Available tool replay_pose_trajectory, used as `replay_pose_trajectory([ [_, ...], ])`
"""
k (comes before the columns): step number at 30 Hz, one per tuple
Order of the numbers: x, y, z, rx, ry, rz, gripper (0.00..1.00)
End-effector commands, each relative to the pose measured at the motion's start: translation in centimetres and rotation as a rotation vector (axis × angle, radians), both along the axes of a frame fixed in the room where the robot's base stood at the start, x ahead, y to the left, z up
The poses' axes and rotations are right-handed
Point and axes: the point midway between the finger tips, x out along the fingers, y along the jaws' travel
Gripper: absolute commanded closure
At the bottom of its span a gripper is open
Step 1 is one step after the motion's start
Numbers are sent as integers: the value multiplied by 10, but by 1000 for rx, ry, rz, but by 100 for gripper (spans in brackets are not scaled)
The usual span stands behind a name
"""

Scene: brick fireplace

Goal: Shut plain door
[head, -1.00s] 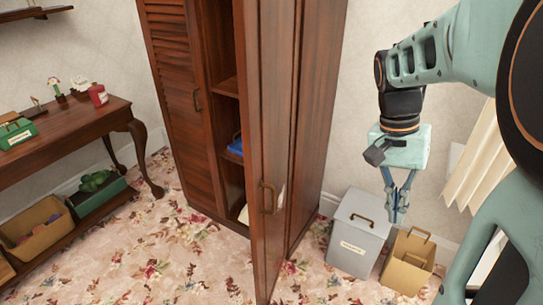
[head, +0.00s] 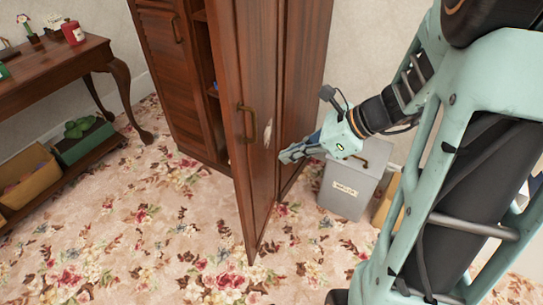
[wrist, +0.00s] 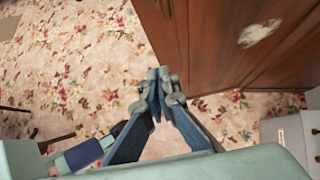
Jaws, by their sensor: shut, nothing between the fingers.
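The plain door (head: 262,75) is the smooth brown right-hand door of a tall wooden wardrobe (head: 305,70). It stands ajar, swung out toward me, with a dark gap showing at its left. Its outer face has a metal handle (head: 243,124) near the free edge and a pale patch (head: 268,133). The door face also shows in the wrist view (wrist: 220,50), with the patch (wrist: 262,33). My gripper (head: 284,157) is shut and empty, on the outer-face side of the door, below handle height. Its fingertips (wrist: 159,76) meet; I cannot tell whether they touch the door.
The louvered left door (head: 165,75) looks closed. A grey labelled box (head: 345,190) and a tan box (head: 387,200) stand right of the wardrobe, behind my arm. A wooden side table (head: 75,52) with bins below is at the left. The floral carpet before the door is clear.

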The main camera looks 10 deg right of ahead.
Motion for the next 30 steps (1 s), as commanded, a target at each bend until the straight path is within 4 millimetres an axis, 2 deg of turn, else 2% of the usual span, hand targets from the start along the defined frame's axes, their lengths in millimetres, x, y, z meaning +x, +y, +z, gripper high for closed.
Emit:
replay_pose_trajectory([
  [13, 25, 60, -69, -2, 4, 7, 100],
  [16, 32, 75, -63, -1, -1, 8, 100],
  [21, 39, 90, -62, -2, 0, 7, 100],
  [30, 41, 93, -62, -2, 0, 4, 100],
])
